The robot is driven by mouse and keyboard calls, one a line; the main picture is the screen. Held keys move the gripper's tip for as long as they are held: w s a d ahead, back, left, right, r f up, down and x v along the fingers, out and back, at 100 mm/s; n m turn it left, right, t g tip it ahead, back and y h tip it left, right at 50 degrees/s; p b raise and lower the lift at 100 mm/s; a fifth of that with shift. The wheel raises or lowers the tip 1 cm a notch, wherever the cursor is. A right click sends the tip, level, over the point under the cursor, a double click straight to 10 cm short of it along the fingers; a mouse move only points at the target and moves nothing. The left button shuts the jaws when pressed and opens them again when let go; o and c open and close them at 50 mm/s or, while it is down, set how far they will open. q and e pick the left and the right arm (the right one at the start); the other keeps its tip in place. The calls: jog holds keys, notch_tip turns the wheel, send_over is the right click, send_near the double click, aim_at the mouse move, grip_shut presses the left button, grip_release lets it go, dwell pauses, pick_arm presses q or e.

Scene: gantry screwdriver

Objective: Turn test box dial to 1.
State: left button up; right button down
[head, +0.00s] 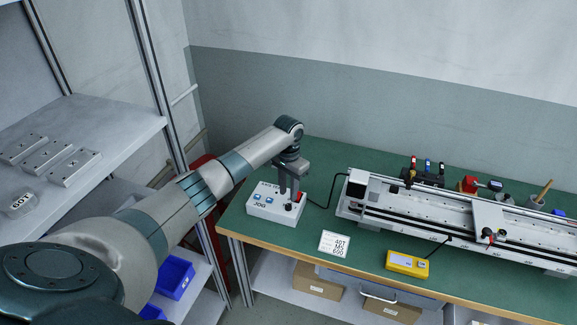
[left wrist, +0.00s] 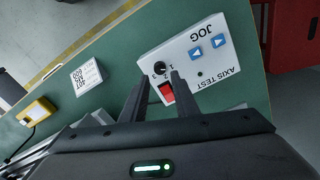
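The white test box (head: 268,207) stands on the near left corner of the green bench. In the left wrist view the test box (left wrist: 197,58) shows "AXIS TEST" and "JOG" lettering upside down, two blue arrow buttons, a red switch (left wrist: 167,92) and a round black dial (left wrist: 159,68). The dial's setting is too small to read surely. My left gripper (head: 289,194) points down over the box's dial end. In the wrist view the left gripper (left wrist: 161,78) has its fingers apart, with the dial just beyond the gap between the tips. Contact cannot be told. My right gripper is not in view.
A printed white card (head: 334,244) and a yellow meter (head: 407,264) lie right of the box. A long linear gantry (head: 455,220) fills the bench's right. A black cable runs from the box toward it. Grey shelving (head: 90,150) stands at left.

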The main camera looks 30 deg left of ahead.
aim_at(288, 205)
pick_arm(q)
notch_tip(288, 205, up, 12)
jog(key=b, duration=0.2)
jog(key=shift+b, duration=0.35)
jog(key=shift+f, duration=0.1)
